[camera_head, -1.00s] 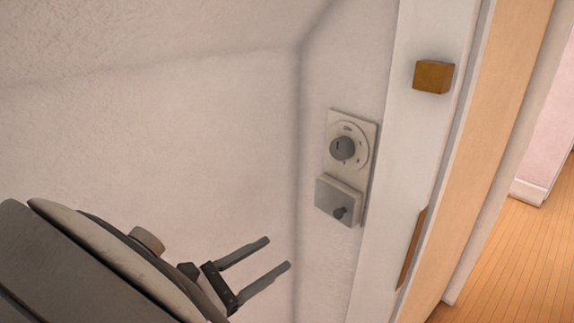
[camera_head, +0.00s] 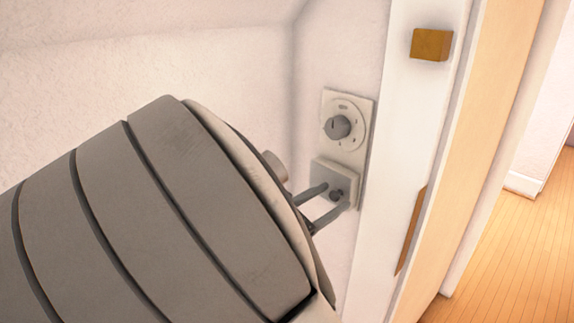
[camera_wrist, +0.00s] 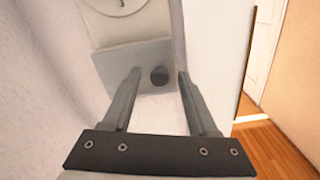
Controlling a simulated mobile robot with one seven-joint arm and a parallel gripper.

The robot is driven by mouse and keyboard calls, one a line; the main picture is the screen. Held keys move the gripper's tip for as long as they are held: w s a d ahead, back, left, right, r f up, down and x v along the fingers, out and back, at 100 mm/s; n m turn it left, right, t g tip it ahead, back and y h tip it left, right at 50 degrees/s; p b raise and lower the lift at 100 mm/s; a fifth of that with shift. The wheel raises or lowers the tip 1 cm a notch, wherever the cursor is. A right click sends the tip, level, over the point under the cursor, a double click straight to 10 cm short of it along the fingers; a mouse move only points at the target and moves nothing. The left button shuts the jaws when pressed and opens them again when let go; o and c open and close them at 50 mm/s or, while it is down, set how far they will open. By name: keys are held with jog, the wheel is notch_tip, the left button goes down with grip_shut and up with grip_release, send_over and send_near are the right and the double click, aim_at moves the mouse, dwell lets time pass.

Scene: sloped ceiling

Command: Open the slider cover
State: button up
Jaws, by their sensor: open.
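The slider cover (camera_head: 324,177) is a grey, box-like plate low on a pale wall panel, below a round dial (camera_head: 341,127). A small dark knob (camera_head: 336,195) sticks out of its lower part. In the wrist view the cover (camera_wrist: 135,57) is ahead and the knob (camera_wrist: 159,76) shows between the fingers. My gripper (camera_head: 328,197) is open, its fingertips on either side of the knob; it also shows in the wrist view (camera_wrist: 158,78). I cannot tell whether either finger touches the knob or cover.
A white door frame (camera_head: 398,130) stands just right of the panel, with a small brown block (camera_head: 431,45) on it. The wall corner is close on the left. An opening to a wooden floor (camera_head: 510,230) is at the right.

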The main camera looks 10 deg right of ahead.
jog(key=shift+w+d, duration=0.1)
jog(key=shift+d, duration=0.05)
grip_shut()
dwell(1.4)
